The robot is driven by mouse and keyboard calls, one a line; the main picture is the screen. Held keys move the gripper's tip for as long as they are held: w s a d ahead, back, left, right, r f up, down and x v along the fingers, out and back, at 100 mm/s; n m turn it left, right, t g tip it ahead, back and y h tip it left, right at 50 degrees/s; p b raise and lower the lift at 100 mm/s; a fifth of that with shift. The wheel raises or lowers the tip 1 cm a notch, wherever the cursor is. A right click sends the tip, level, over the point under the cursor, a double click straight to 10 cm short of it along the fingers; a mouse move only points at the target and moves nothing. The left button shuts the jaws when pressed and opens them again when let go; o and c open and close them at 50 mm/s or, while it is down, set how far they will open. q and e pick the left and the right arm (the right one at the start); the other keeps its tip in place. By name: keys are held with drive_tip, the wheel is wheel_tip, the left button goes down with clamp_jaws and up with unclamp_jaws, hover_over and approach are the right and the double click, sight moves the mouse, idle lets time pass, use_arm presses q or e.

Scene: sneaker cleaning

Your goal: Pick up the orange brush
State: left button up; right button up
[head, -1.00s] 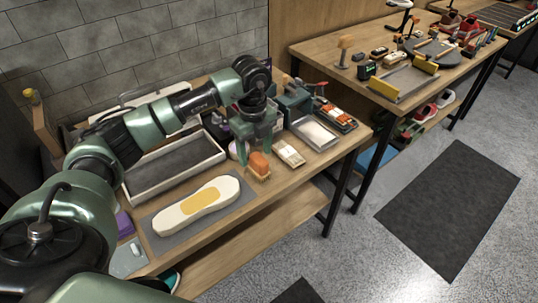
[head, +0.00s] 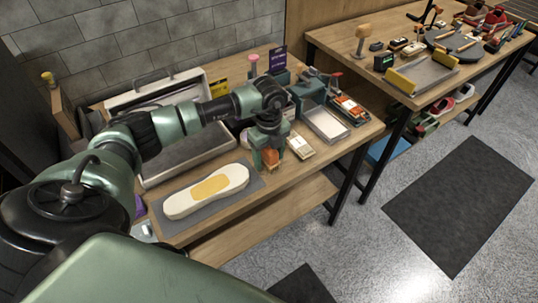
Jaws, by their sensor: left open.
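The orange brush (head: 270,157) stands on the near workbench, right of the white shoe form. My left gripper (head: 268,162) is over it, pointing down, with its green fingers at the brush's sides. The fingers are open and part of the brush is hidden behind them. I cannot tell whether they touch it. My right gripper is not in view.
The white shoe form (head: 206,191) lies on a grey mat (head: 190,222) at left. A cream block (head: 301,147) stands close to the right of my gripper, with a metal tray (head: 326,123) beyond. A second workbench (head: 345,43) stands at back right.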

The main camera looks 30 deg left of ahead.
sight(269, 148)
use_arm(q)
clamp_jaws()
wheel_tip(269, 148, up, 20)
drive_tip(key=b, duration=0.3)
idle(0.4)
